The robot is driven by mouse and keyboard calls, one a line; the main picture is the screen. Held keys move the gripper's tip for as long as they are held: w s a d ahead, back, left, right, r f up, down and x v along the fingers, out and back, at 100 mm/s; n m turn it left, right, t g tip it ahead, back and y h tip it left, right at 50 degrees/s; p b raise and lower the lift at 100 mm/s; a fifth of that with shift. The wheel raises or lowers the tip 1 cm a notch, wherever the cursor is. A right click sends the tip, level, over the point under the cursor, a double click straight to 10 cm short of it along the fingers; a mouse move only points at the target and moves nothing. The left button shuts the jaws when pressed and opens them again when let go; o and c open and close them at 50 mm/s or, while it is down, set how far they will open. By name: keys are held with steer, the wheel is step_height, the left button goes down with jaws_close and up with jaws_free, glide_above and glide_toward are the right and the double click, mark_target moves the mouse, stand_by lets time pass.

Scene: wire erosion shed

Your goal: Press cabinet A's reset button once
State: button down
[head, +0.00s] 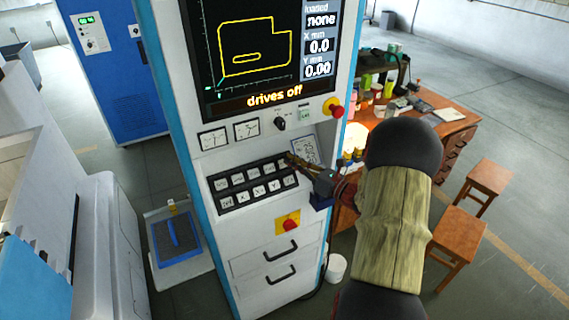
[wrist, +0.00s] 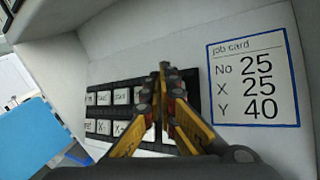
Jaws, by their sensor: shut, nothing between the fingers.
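A tall white and blue control cabinet (head: 237,229) stands in front of me, its screen (head: 262,50) reading "drives off". I see no letter A on it and cannot tell which control is the reset button. A black keypad (head: 252,184) with two rows of white keys is on its sloping panel; it also shows in the wrist view (wrist: 108,110), with labels too small to read surely. My gripper (head: 290,160) is shut and empty, its tips (wrist: 163,70) at the keypad's right end. It hides some keys in the wrist view; I cannot tell whether it touches.
A job card (wrist: 254,85) lies right of the keypad. A red mushroom button (head: 334,108), a dark knob (head: 280,124) and a red-on-yellow switch (head: 289,224) are on the cabinet. A blue cabinet (head: 118,85) stands behind left. A cluttered desk (head: 455,122) and stools (head: 458,235) are right.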

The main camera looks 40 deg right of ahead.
steer(key=s+r+p, duration=0.1)
steer(key=s, duration=0.1)
steer(key=s+a+r+p, duration=0.1)
steer(key=s+r+p, duration=0.1)
stand_by(0.4)
stand_by(0.7)
